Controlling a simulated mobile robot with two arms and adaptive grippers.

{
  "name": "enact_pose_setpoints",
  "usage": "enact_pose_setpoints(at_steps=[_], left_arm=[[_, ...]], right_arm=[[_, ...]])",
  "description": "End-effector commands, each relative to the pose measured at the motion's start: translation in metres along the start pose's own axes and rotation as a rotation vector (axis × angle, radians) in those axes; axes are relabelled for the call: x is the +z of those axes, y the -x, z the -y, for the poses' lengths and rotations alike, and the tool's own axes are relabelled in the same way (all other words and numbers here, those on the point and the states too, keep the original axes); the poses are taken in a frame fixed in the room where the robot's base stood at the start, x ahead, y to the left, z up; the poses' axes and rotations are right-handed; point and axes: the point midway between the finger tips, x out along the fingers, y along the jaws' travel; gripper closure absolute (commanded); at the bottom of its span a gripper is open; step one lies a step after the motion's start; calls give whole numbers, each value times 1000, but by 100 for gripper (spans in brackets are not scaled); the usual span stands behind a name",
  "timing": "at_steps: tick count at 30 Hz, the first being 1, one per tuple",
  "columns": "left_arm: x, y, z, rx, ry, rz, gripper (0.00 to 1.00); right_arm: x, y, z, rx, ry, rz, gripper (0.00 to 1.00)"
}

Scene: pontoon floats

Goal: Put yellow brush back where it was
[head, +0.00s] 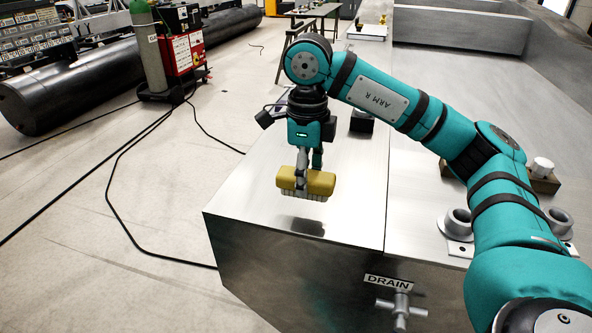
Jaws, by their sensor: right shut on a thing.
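The yellow brush (320,183) has a yellow block body with pale bristles pointing down. My right gripper (309,178) points down and is shut on the brush, with its fingers around the middle of the body. The brush is over the left front part of the metal pontoon top (345,215). A dark patch lies just below it on the metal; I cannot tell for sure whether the bristles touch the surface. My left gripper is not in view.
A dark block (361,121) stands on the metal top behind my right gripper. Grey ring fittings (456,222) and a white-capped block (541,168) are at right. A drain valve (401,308) sticks out from the front face. The top's left edge drops to the floor.

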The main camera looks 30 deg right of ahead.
Motion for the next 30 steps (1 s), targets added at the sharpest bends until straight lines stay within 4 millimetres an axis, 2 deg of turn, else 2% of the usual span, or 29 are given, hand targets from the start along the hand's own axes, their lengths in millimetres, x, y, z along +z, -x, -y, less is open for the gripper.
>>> enact_pose_setpoints(at_steps=[1,4,12,19,30], left_arm=[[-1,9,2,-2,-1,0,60],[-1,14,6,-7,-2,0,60],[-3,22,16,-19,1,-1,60],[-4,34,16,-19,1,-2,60],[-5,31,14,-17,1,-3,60]], right_arm=[[6,4,11,1,-4,0,87],[15,1,29,1,-3,1,87],[28,-3,53,-1,-2,2,87],[27,-35,53,-1,-1,0,87],[27,-42,53,-2,-1,2,87]])
